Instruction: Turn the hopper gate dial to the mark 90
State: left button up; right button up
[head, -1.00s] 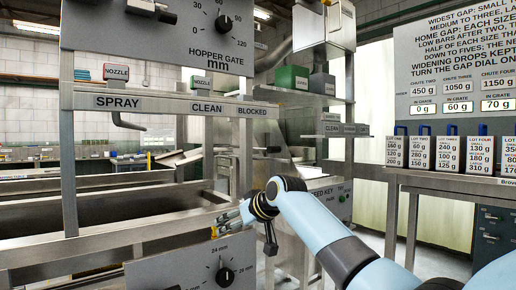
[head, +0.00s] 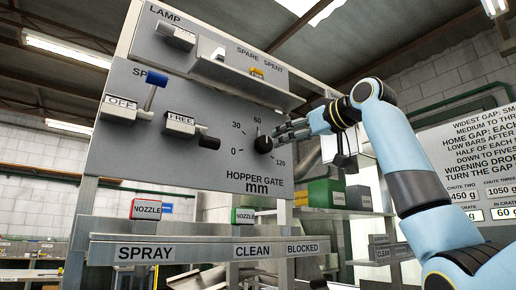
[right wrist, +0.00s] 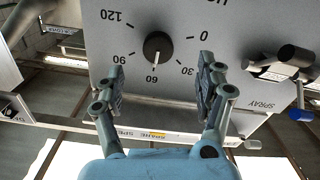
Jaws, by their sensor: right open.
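The hopper gate dial (head: 263,144) is a round black knob on a grey upright panel, with marks 0, 30, 60, 90 and 120 around it. In the right wrist view the panel appears upside down, and the white pointer of the dial (right wrist: 158,47) points at about 60. My right gripper (head: 279,137) is at the panel beside the dial, coming from the right. In the wrist view its two fingers (right wrist: 160,78) are spread wide, with the dial between and beyond their tips, apart from both. In the head view the gripper hides the 90 mark. My left gripper is not in view.
A blue-handled lever (head: 152,92) and a black-handled FREE lever (head: 190,128) stick out left of the dial. A shelf (head: 240,72) juts out above. NOZZLE blocks (head: 146,209) stand on the rail below. Green boxes (head: 325,192) sit lower right.

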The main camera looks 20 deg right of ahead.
aim_at(266, 143)
jog(key=w, duration=0.2)
jog(key=w+a+r+p, duration=0.1)
jog(key=w, duration=0.1)
jog(key=w+a+p, duration=0.1)
jog(key=w, duration=0.1)
jog(key=shift+a+r, duration=0.2)
jog(key=shift+r, duration=0.2)
jog(key=p+x, duration=0.1)
jog(key=x, duration=0.2)
jog(key=shift+w+f, duration=0.1)
jog(key=shift+w, duration=0.25)
jog(key=shift+w+a+f, duration=0.1)
jog(key=shift+w, duration=0.05)
jog(key=shift+c, duration=1.9)
jog(key=c, duration=0.8)
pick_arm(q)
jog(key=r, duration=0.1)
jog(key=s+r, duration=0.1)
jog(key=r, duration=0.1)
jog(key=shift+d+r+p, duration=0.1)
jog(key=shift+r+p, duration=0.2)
